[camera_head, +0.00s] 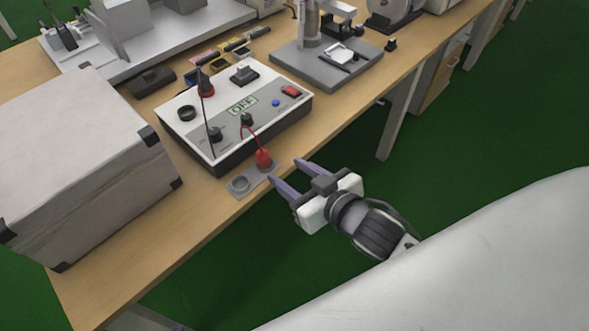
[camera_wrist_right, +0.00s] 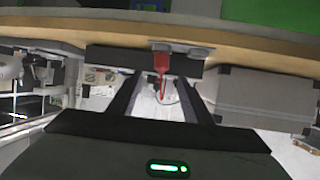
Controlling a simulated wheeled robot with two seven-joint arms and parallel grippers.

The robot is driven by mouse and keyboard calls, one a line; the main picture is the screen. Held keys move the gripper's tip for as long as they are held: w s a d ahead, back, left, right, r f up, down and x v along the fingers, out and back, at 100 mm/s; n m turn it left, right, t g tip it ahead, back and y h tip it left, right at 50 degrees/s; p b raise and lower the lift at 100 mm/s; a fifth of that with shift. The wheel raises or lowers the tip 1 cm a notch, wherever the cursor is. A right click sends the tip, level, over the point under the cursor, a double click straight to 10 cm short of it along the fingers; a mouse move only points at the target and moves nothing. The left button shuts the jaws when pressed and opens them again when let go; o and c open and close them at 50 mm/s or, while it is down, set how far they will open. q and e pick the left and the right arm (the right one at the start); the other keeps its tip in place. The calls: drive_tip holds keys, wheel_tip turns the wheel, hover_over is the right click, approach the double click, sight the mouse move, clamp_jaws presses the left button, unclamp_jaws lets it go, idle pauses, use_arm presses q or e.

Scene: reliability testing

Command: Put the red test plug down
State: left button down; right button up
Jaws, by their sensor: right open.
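The red test plug (camera_head: 264,159) stands in the right part of a small grey holder (camera_head: 239,186) near the table's front edge, with a red lead running up to the tester box. My right gripper (camera_head: 284,173) is open and empty, just to the right of the plug and apart from it. In the right wrist view, the red plug (camera_wrist_right: 161,60) appears ahead, between the two fingers (camera_wrist_right: 160,85) in the picture. The tester box (camera_head: 225,125) is white with a black base, knobs and a display reading OFF. My left gripper is not in view.
A large grey case (camera_head: 85,160) with black corners fills the left of the wooden table (camera_head: 185,215). A grey stand (camera_head: 325,65) is behind to the right. Small dark items lie behind the tester.

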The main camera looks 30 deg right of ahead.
drive_tip(key=s+a+f+g, duration=0.1)
drive_tip(key=s+f+g, duration=0.3)
drive_tip(key=s+f, duration=1.1)
wheel_tip(320, 180, down, 4)
drive_tip(key=shift+s+a+g, duration=0.15)
drive_tip(key=shift+s+g, duration=0.15)
drive_tip(key=shift+s, duration=0.1)
